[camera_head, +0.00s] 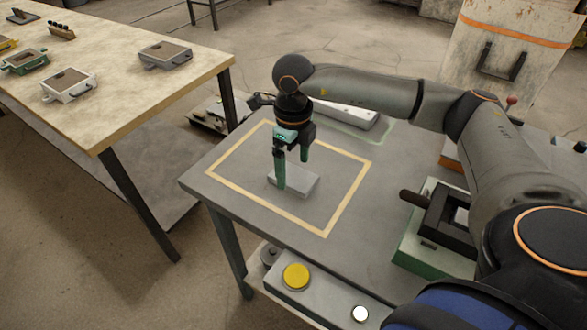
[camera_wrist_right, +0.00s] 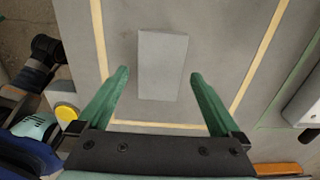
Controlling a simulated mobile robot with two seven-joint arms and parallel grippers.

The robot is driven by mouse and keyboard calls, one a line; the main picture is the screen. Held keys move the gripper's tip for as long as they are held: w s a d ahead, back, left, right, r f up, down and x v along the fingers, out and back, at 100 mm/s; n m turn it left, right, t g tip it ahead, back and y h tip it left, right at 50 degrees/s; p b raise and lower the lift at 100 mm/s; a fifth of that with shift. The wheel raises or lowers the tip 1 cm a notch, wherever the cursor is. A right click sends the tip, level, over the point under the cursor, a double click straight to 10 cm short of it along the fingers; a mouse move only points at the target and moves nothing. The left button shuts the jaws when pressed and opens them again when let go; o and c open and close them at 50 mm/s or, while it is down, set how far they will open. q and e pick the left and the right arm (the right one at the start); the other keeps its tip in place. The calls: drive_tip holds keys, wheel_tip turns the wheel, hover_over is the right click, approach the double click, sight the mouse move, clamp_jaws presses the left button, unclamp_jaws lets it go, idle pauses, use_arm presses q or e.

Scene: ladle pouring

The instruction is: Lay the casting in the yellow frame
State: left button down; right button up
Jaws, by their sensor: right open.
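The casting (camera_head: 300,181) is a plain light-grey block lying flat on the grey table inside the yellow frame (camera_head: 334,218). In the right wrist view the casting (camera_wrist_right: 162,66) lies clear of the frame lines (camera_wrist_right: 99,44). My right gripper (camera_head: 292,170) is just above the casting with its green fingers pointing down. In the right wrist view its fingers (camera_wrist_right: 158,75) are apart, one to each side of the casting's near end, with nothing between them touching. The casting is partly hidden behind the fingers in the head view.
A green box with a black mould (camera_head: 446,215) stands at the table's right. A white device (camera_head: 345,115) stands at the back. A yellow button (camera_head: 296,276) is at the front edge. Another table (camera_head: 150,95) at left holds several small boxes.

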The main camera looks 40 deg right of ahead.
sight(293, 176)
wheel_tip(293, 176, up, 10)
drive_tip(key=shift+r, duration=0.15)
idle(0.3)
